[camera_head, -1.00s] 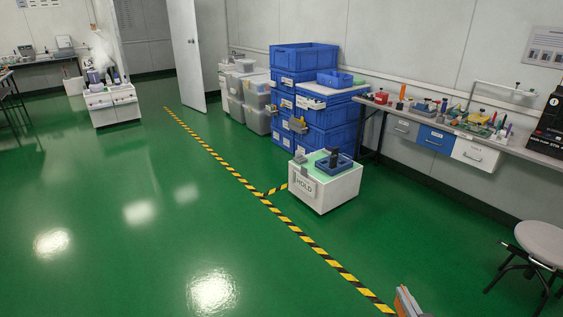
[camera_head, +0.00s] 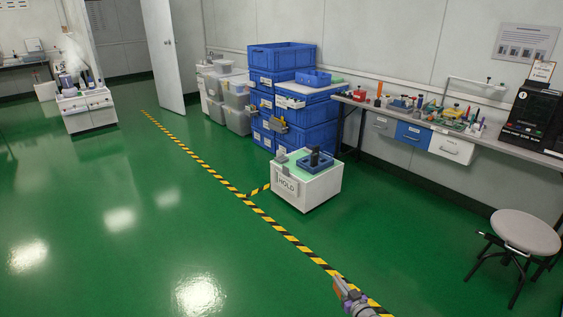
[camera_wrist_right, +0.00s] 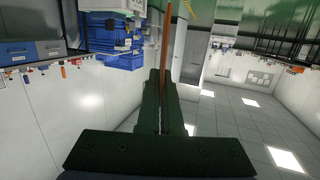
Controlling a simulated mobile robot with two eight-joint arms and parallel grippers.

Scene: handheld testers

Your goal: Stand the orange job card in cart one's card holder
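My right gripper (camera_head: 344,290) shows at the bottom of the head view, above the floor. In the right wrist view, its fingers (camera_wrist_right: 166,74) are closed on the orange job card (camera_wrist_right: 168,38), seen edge-on as a thin upright strip. Another white cart (camera_head: 88,112) stands far left. I cannot tell which is cart one, nor make out its card holder. My left gripper is not in view.
Blue crates (camera_head: 283,97) and grey bins (camera_head: 236,103) stack along the wall. A workbench (camera_head: 480,138) with tools runs along the right. A round stool (camera_head: 525,232) stands at the right. A striped yellow-black line (camera_head: 215,178) crosses the open green floor.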

